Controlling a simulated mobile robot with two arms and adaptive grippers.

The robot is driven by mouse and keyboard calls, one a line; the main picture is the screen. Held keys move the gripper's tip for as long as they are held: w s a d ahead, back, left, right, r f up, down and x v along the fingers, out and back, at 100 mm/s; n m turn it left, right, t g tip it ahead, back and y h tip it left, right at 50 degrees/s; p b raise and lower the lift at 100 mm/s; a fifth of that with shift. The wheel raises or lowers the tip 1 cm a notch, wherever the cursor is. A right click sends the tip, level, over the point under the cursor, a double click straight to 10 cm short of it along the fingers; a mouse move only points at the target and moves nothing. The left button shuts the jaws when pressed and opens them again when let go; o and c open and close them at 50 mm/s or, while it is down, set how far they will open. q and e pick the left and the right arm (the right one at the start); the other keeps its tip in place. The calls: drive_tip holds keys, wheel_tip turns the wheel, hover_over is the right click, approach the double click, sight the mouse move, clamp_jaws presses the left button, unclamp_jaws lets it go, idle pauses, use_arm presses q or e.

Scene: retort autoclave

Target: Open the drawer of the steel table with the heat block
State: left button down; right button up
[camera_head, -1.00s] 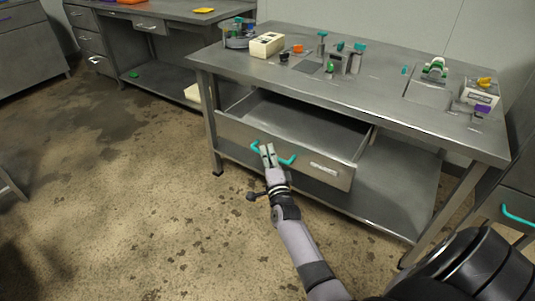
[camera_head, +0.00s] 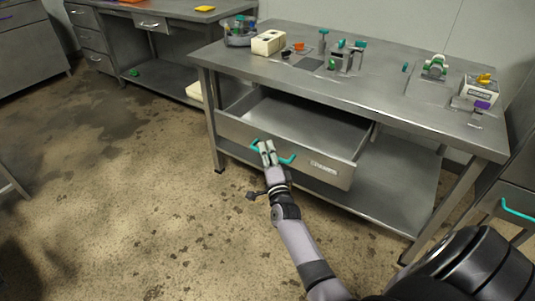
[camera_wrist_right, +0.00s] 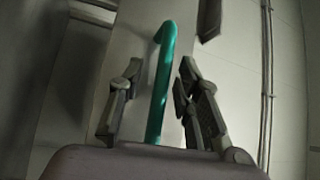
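The steel table (camera_head: 380,87) has its wide drawer (camera_head: 235,130) pulled well out, and the drawer's inside shows as empty. The drawer front carries a teal bar handle (camera_head: 288,160) and a pale label. My right gripper (camera_head: 265,147) is at this handle, in front of the drawer. In the right wrist view the teal handle (camera_wrist_right: 160,85) runs between the spread fingers of my right gripper (camera_wrist_right: 155,95), with a gap on both sides. The gripper is open and not clamped on the handle. My left gripper is not in view.
On the tabletop are a cream block (camera_head: 268,42), a grey round rack (camera_head: 239,38), small teal-topped fixtures and a white device (camera_head: 478,91) at the right. A lower shelf (camera_head: 395,190) lies under the drawer. Another bench (camera_head: 170,18) stands back left. The floor at left is clear.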

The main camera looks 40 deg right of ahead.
drive_tip(key=shift+s, duration=0.1)
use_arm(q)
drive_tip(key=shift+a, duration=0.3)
use_arm(e)
drive_tip(key=v, duration=1.2)
drive_tip(key=shift+r, duration=0.1)
